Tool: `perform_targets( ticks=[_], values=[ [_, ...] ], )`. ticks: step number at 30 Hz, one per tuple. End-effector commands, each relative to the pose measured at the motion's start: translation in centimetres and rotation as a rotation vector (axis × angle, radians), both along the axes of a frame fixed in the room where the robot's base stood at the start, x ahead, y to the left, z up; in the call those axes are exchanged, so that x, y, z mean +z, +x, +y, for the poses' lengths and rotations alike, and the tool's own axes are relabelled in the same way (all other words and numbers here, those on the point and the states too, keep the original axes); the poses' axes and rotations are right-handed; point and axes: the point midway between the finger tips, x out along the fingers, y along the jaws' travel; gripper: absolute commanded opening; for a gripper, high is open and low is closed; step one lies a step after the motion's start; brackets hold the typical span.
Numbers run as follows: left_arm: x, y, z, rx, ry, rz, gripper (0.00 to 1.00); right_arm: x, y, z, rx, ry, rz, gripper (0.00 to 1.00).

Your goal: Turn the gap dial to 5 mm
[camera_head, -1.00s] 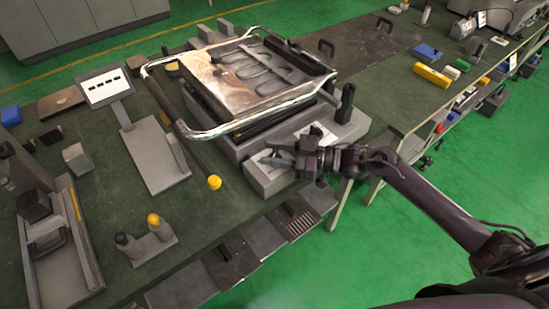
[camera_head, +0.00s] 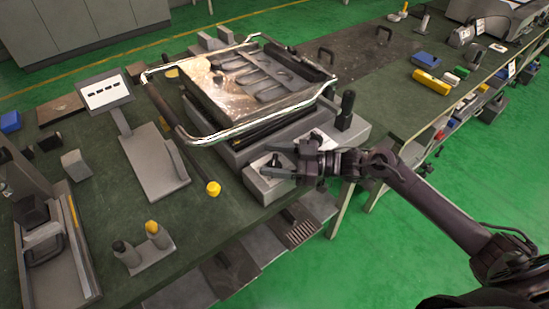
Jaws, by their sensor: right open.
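My right gripper (camera_head: 284,162) reaches in from the right and is open at the front of the grey machine (camera_head: 352,133). Its fingers are over a small grey box (camera_head: 257,186) at the machine's front corner. A small dark knob, which may be the gap dial (camera_head: 272,160), shows on top of this box between the fingers. Any scale marks are too small to read, and I cannot tell whether the fingers touch the knob. My left gripper is not in view.
The machine carries a metal plate (camera_head: 215,92) inside a bent tube frame (camera_head: 205,139). A black upright handle (camera_head: 346,108) stands just beyond my right gripper. A yellow-ended lever (camera_head: 213,188) and a display stand (camera_head: 155,160) are to the left. Green floor lies in front.

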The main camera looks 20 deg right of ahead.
Motion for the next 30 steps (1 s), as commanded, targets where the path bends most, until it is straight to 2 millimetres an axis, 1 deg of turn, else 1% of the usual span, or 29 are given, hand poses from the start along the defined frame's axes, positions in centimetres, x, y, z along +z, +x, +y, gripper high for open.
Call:
perform_targets(
  ticks=[2,5,15,18,22,30],
  values=[
    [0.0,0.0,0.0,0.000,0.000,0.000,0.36,-0.1,0.0,-0.1,0.000,-0.001,0.001,0.60],
    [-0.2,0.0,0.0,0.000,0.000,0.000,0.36,-0.2,-0.3,-0.7,-0.001,-0.001,0.002,0.60],
    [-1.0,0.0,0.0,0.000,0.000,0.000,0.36,-0.3,-2.5,-5.7,-0.001,-0.002,0.002,0.60],
    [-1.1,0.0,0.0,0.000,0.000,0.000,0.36,-0.2,-3.0,-6.6,-0.001,-0.001,0.002,0.60],
    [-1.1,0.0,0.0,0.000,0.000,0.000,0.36,-0.1,-3.2,-7.1,0.000,-0.001,0.000,0.60],
    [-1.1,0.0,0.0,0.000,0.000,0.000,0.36,0.0,-3.2,-7.1,0.000,0.000,0.000,0.60]
  ],
)
